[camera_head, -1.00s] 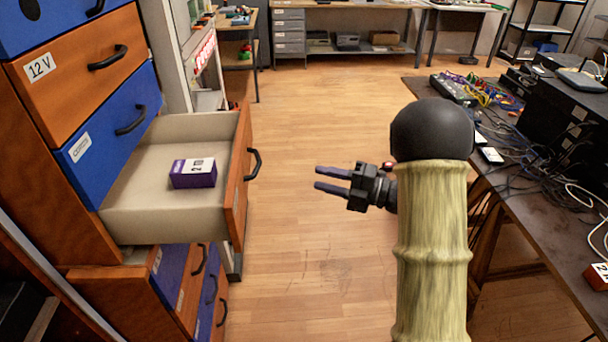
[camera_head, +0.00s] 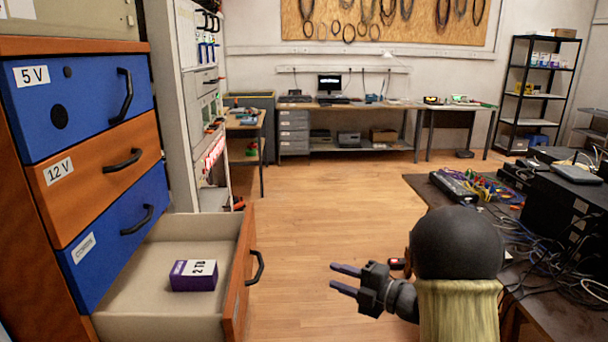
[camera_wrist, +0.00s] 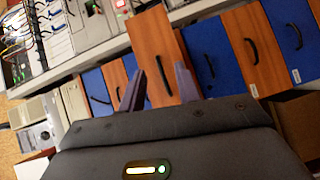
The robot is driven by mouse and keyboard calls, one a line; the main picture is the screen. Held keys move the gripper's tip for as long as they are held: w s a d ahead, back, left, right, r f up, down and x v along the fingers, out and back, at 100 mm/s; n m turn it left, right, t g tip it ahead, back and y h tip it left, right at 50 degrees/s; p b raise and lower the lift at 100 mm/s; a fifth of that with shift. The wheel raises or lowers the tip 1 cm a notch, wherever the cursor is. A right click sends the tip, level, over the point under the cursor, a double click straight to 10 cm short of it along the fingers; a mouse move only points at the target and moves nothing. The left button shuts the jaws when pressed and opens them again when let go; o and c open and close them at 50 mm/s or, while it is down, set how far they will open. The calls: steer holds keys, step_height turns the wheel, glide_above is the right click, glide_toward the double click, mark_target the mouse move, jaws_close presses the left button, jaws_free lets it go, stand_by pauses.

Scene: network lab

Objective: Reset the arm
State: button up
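My gripper (camera_head: 345,280) is in the lower middle of the head view, over the floor to the right of the open drawer. Its two fingers point left, stand apart and hold nothing. The wrist view also shows the two spread fingers (camera_wrist: 160,85) with nothing between them, facing the drawer fronts. My arm comes in from the lower right, with a dark round joint and a pale yellow sleeve.
An open drawer (camera_head: 240,275) sticks out of the cabinet at left, with a purple "2 TB" box (camera_head: 194,275) inside. A dark table (camera_head: 560,290) with cables and devices stands at right. The floor (camera_head: 330,210) between is clear. A workbench (camera_head: 345,107) stands at the back.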

steer(key=s+d+f+m+t+h, duration=0.1)
steer(key=d+f+m+h, duration=0.1)
steer(key=d+m+h, duration=0.35)
steer(key=s+d+f+m+h, duration=0.1)
steer(key=d+f+m+h, duration=0.1)
steer(key=m+h, duration=0.7)
steer(key=s+a+f+m+g, duration=0.15)
steer(key=s+m+g, duration=0.35)
steer(key=s, duration=0.5)
steer(key=s+f+m+g, duration=0.3)
steer(key=s+m, duration=0.5)
steer(key=s, duration=0.2)
step_height(320, 180, up, 22)
steer(key=p, duration=2.2)
steer(key=shift+y, duration=0.25)
